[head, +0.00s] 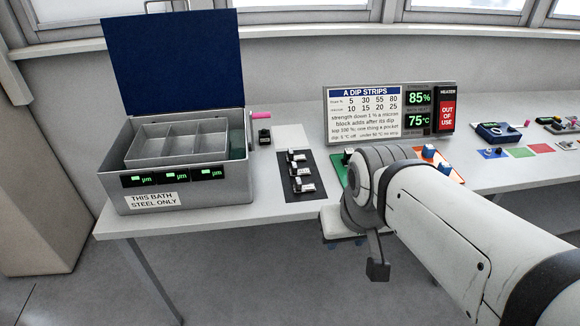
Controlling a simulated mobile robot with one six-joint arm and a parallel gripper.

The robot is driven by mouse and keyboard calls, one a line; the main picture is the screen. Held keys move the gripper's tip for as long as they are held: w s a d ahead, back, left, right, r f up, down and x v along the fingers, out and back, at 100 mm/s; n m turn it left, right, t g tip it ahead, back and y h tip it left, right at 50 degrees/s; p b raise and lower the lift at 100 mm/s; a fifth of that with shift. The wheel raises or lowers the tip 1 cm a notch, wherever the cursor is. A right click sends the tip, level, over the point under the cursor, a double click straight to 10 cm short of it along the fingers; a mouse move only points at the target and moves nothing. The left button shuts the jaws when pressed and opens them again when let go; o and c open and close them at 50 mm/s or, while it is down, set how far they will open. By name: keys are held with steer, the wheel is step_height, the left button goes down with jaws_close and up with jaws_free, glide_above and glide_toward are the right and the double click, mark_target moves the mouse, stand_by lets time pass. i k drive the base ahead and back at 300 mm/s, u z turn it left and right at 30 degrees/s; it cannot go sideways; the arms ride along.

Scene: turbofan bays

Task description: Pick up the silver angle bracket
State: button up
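Several small silver metal pieces with dark parts (300,171) stand in a column on a dark mat (284,163) on the bench, left of my arm. They look like bracket-shaped parts, but they are too small to tell which is the silver angle bracket. My gripper (377,268) is at the end of my arm, right of the mat and in front of the bench edge in the picture. Only a dark part of it shows below the wrist; whether it is open or holds anything is hidden.
A grey bath box (185,191) with a raised blue lid (172,62) and divided tray stands left, labelled "THIS BATH STEEL ONLY". A sign panel (366,110) stands behind. A small black block (264,137) sits behind the mat. Coloured mats and small devices lie right.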

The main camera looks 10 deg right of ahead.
mark_target(298, 187)
steer(key=z, duration=0.05)
steer(key=i, duration=1)
steer(key=u, duration=0.05)
